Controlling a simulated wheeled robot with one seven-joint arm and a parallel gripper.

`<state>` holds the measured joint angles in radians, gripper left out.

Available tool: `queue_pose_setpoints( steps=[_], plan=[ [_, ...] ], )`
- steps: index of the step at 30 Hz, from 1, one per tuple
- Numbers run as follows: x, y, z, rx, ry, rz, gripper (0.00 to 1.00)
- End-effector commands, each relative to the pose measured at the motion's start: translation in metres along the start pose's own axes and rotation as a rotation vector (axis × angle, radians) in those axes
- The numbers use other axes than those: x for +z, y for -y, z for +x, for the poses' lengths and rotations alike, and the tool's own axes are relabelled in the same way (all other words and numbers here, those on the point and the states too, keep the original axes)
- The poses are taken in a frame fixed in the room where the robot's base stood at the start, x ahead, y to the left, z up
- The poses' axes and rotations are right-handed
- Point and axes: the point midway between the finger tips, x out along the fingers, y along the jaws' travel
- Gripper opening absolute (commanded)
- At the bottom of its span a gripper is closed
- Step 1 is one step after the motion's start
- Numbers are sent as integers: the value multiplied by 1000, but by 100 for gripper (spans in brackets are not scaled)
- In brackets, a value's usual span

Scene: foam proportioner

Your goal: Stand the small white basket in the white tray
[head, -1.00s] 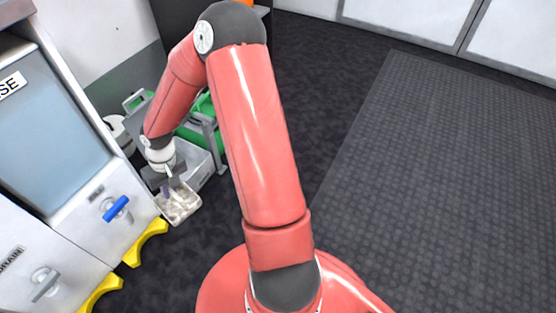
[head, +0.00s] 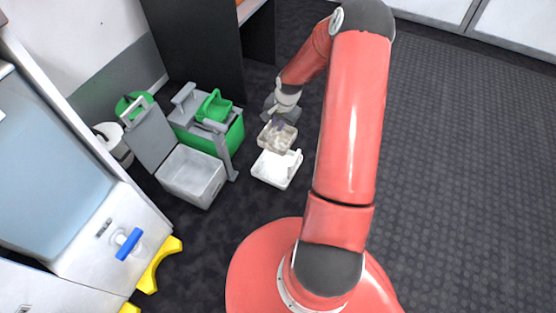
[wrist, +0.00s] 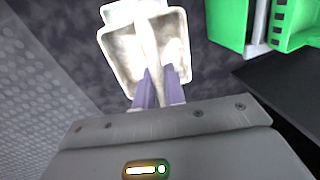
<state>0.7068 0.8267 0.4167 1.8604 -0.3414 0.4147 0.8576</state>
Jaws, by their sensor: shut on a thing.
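The small white basket (head: 277,139) hangs from my gripper (head: 278,123), its open top showing a pale, mottled inside. In the head view it appears just beyond the far edge of the white tray (head: 275,169), which lies on the dark floor and looks empty. I cannot tell the basket's exact height. In the wrist view the purple fingers of my gripper (wrist: 159,73) close on the middle bar of the basket (wrist: 122,60). A bright white part at the top of that view is probably the tray.
A grey open bin (head: 193,178) and a green-and-grey caddy (head: 215,108) stand left of the tray. A dark cabinet panel (head: 195,45) rises behind. A machine with a blue handle (head: 128,243) and yellow feet (head: 158,264) is at left. Floor to the right is clear.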

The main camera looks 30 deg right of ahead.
Motion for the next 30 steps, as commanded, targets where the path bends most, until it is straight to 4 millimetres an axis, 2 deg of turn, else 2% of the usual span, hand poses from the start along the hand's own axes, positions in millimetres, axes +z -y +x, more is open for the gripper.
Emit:
queue_pose_setpoints(
  steps=[1,3,12,15,22,27,30],
  plan=[
    [2,-3,17,1,5,-2,0],
    [2,-7,36,2,6,-3,0],
    [2,-21,110,1,4,-6,0],
    [1,-24,123,0,2,-7,0],
    [1,-27,138,0,2,-6,0],
    [2,-32,165,1,4,-7,0],
    [2,-33,172,0,2,-7,0]
  ],
)
